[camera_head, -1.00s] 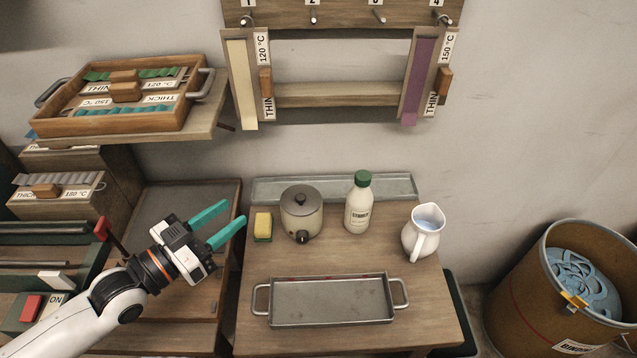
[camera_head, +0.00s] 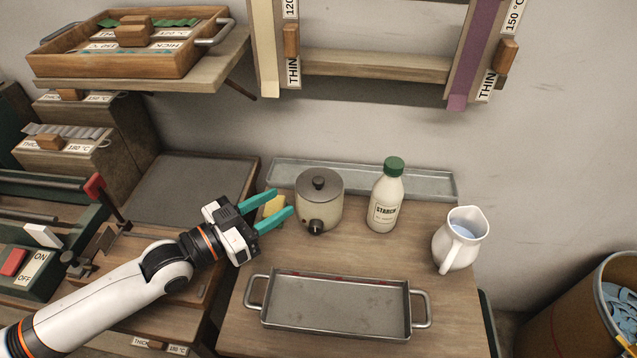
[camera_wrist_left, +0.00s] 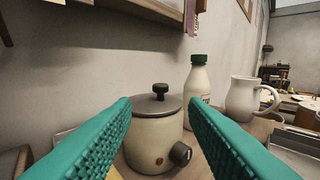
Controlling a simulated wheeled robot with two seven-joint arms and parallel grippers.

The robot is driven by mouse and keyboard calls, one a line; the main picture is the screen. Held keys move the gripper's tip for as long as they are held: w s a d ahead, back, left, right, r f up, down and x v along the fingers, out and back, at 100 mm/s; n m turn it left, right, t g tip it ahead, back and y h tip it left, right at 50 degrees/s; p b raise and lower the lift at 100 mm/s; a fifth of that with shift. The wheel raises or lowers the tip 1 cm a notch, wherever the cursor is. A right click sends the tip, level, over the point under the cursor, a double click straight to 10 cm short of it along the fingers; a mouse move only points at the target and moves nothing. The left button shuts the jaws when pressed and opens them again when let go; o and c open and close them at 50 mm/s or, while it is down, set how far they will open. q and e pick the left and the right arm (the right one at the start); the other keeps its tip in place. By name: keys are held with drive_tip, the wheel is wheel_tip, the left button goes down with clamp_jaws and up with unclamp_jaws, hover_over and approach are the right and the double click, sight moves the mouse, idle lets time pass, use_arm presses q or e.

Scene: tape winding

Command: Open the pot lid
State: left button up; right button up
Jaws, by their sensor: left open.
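The pot (camera_head: 318,212) is a cream cooker with a dark knob on its front, standing on the wooden table. Its grey lid (camera_head: 320,184) sits on top with a round black handle (camera_head: 319,182). In the left wrist view the pot (camera_wrist_left: 152,140) and its lid handle (camera_wrist_left: 160,89) show ahead, between the fingers. My left gripper (camera_head: 283,204) is open and empty, just left of the pot and apart from it, with its teal fingers pointing at it. In the left wrist view the left gripper (camera_wrist_left: 158,125) has its fingers spread wide. My right gripper is out of view.
A yellow sponge (camera_head: 274,208) is partly hidden behind my left fingers. A starch bottle (camera_head: 385,203) and a white jug (camera_head: 460,245) stand right of the pot. A metal tray (camera_head: 338,305) lies in front, and a long shallow tray (camera_head: 430,184) lies behind.

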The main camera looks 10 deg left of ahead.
sight(314, 183)
use_arm(q)
drive_tip(key=x, duration=1)
drive_tip(key=shift+w+d+p, duration=0.15)
drive_tip(key=shift+d+p, duration=0.1)
drive_tip(key=shift+p, duration=0.05)
clamp_jaws()
